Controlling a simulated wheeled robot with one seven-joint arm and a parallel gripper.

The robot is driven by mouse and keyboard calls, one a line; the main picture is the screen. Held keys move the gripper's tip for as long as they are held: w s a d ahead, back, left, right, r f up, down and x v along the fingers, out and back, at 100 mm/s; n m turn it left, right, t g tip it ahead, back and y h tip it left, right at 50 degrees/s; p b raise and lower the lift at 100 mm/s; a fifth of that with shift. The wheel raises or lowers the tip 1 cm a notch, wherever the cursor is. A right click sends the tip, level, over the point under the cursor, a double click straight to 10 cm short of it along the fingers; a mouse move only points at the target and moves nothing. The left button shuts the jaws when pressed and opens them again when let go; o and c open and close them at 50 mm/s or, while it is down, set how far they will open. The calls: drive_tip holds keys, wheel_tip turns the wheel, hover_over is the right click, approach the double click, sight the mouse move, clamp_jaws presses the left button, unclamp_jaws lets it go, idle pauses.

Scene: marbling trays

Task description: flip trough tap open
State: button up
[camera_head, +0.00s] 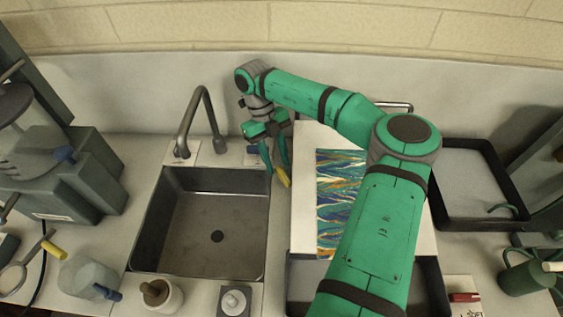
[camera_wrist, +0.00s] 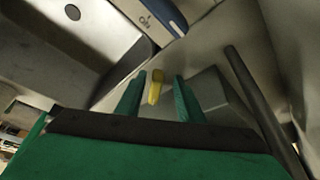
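A dark gooseneck tap (camera_head: 198,112) stands behind the left sink. A small blue lever (camera_head: 253,150) sits on a plate right of its base; a blue-edged labelled part also shows at the top of the wrist view (camera_wrist: 164,14). A yellow handle-like piece (camera_head: 284,178) is low beside my gripper (camera_head: 274,160). In the wrist view, the yellow piece (camera_wrist: 156,87) lies between the two green fingers of my gripper (camera_wrist: 157,98), with gaps visible on both sides. The fingers are apart. What the yellow piece is fixed to is hidden.
The empty sink (camera_head: 208,220) lies left of my gripper. A white board with a marbled sheet (camera_head: 338,190) lies to the right, partly behind my arm. A black tray (camera_head: 450,220) is farther right, a grey machine (camera_head: 85,185) far left. The wall is close behind.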

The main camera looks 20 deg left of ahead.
drive_tip(key=v, duration=0.6)
drive_tip(key=shift+r, duration=0.25)
drive_tip(key=shift+w, duration=0.15)
